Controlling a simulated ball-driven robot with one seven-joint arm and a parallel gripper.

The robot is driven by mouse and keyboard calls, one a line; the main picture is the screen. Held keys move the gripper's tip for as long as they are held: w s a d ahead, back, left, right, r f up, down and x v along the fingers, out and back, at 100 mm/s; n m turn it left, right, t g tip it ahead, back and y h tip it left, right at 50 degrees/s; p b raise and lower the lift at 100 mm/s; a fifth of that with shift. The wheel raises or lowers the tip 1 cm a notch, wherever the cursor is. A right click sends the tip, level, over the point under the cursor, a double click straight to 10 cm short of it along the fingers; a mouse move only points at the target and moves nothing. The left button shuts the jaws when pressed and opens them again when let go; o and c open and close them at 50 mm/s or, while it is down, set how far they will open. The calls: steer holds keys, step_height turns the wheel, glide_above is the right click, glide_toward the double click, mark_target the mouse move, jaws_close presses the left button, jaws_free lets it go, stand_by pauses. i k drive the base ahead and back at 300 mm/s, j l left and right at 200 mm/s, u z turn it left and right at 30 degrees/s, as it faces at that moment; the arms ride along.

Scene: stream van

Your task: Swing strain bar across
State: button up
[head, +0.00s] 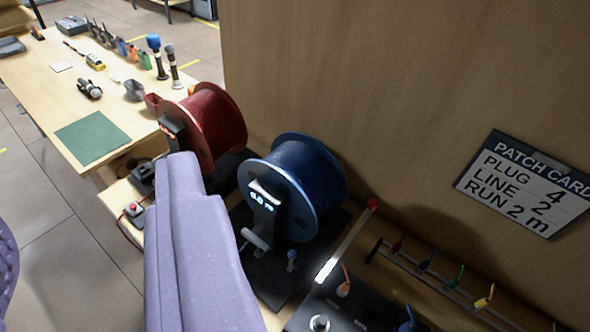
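A slim pale bar with a red end (347,241), which looks like the strain bar, slants from low near the black panel up to the right. It lies just right of the blue cable drum (315,176) and stands clear of the wall sign. Its lower end is bright white, close to the panel's edge. I cannot tell what its pivot is. Large purple parts of mine fill the lower left and the left edge. No fingertips of my gripper can be made out, and nothing is seen touching the bar.
A red drum (217,126) stands behind the blue one. A rail with several coloured plugs (440,283) runs right of the bar. The black panel (345,306) has knobs. A patch card (524,185) hangs on the wooden wall. A table with microphones and a green mat (92,138) is far left.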

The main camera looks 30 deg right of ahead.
mark_target(374, 204)
steer(key=z, duration=0.95)
steer(key=i+j+z, duration=0.15)
steer(key=j, duration=0.15)
steer(key=i+j+z, duration=0.35)
steer(key=j, duration=0.25)
steer(key=j+z, duration=0.2)
steer(key=i+j, duration=0.05)
steer(key=j, duration=0.05)
